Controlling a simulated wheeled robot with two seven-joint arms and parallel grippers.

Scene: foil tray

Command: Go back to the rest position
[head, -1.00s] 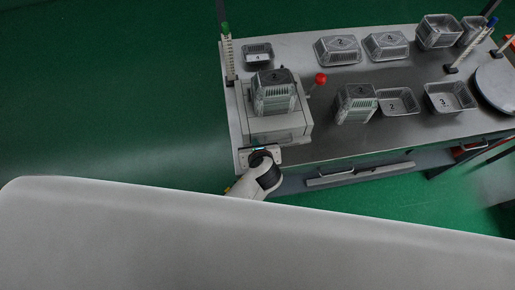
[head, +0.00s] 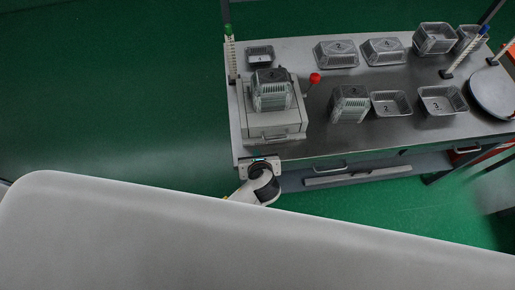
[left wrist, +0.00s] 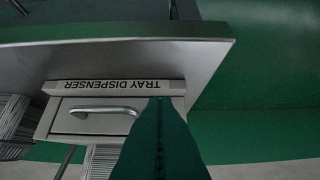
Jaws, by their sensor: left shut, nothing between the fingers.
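My left gripper (head: 260,159) is at the front left edge of the metal table (head: 340,131), just in front of the dispenser box (head: 275,134). In the left wrist view its dark green fingers (left wrist: 160,101) are together with nothing between them. Beyond them the wrist view shows the table edge and a drawer front labelled "TRAY DISPENSER" (left wrist: 120,87). My right gripper is in neither view.
A stack of foil trays (head: 271,95) stands on the dispenser, and another stack (head: 349,106) stands to its right. Several foil trays (head: 336,54) are spread over the table. A red knob (head: 315,78) and a round plate (head: 493,94) also show. Green floor lies clear to the left.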

